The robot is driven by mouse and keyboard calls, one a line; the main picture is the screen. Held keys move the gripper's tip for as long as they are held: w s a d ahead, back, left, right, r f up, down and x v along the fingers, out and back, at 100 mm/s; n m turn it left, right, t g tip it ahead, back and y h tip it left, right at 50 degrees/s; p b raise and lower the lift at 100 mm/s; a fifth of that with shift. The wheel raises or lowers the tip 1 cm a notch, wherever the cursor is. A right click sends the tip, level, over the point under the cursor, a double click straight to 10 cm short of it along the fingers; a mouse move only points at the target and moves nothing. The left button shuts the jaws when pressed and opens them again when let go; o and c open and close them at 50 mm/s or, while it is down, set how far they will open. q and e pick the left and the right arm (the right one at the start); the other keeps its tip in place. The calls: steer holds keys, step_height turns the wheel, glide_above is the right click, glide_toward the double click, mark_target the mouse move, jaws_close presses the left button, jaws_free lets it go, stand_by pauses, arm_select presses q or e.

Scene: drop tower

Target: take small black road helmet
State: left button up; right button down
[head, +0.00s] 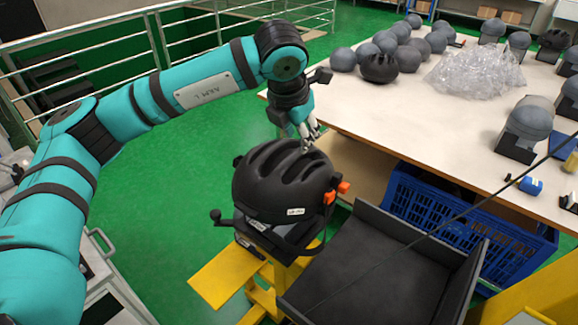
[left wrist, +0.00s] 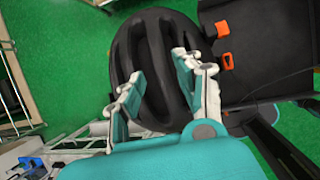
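A black vented road helmet (head: 284,188) with a small white label sits on a dark stand with orange clips at its side, above a yellow frame. My left gripper (head: 309,140) is over the helmet's far upper side, fingers pointing down at it. In the left wrist view, the helmet (left wrist: 155,45) lies under the gripper (left wrist: 157,72), whose two fingers are spread apart over its ribs. I cannot tell whether the fingertips touch the shell. My right gripper is not in view.
A dark open tray (head: 375,265) stands just right of the helmet. Behind it are a blue crate (head: 455,215) and a pale table (head: 430,120) with grey headforms, another black helmet (head: 379,69) and clear plastic wrap (head: 475,70). A railing (head: 120,45) runs at the left.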

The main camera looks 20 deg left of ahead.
mark_target(299, 152)
arm_select(q)
steer(key=shift+w+f+p, duration=0.15)
steer(key=shift+f+p, duration=0.35)
steer(key=p+x, duration=0.1)
steer(key=x, duration=0.2)
steer(key=shift+a+f+p, duration=0.15)
steer(key=shift+f+p, duration=0.2)
steer(key=shift+f, duration=0.05)
steer(key=shift+w+f, duration=0.25)
steer(key=shift+f, duration=0.05)
steer(key=shift+c, duration=0.3)
jaws_close()
